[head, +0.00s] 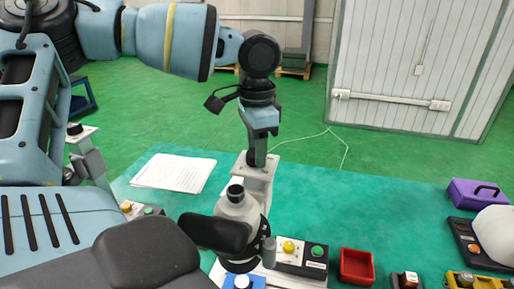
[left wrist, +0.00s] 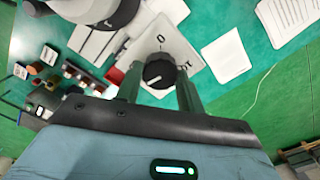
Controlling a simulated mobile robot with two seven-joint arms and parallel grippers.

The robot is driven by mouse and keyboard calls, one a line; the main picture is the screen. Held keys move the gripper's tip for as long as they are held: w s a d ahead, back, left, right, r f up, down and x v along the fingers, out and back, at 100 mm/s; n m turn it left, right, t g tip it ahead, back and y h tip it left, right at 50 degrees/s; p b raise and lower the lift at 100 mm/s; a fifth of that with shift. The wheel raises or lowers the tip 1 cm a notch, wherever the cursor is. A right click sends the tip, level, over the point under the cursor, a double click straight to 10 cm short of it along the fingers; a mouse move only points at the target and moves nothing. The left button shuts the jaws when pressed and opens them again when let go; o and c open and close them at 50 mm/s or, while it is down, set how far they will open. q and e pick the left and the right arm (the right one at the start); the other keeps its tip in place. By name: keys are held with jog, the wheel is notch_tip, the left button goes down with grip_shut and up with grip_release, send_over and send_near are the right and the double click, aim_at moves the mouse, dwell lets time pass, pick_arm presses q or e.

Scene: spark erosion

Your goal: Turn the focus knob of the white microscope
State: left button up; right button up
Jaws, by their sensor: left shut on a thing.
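The white microscope (head: 240,208) stands upright on the green table, with a dark lower body and a pale column behind it. In the left wrist view the black focus knob (left wrist: 158,72) has a white pointer line and sits on a pale marked face. My left gripper (head: 257,157) comes down from above at the top of the column. In the left wrist view its two green fingers (left wrist: 159,88) stand on either side of the knob, shut on it. The knob is hidden in the head view. My right gripper is in neither view.
A control box (head: 302,257) with yellow and green buttons and a red tray (head: 356,267) lie right of the microscope. White papers (head: 173,172) lie at the back left. A purple box (head: 476,195) is at the far right. The middle back of the table is clear.

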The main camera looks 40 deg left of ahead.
pick_arm(q)
jog(key=n, duration=0.7)
jog(key=shift+a, duration=0.1)
jog(key=n, duration=0.6)
jog(key=shift+n, duration=0.4)
jog(key=o, duration=1)
jog(key=shift+r+b, duration=0.35)
jog(key=shift+r, duration=3.55)
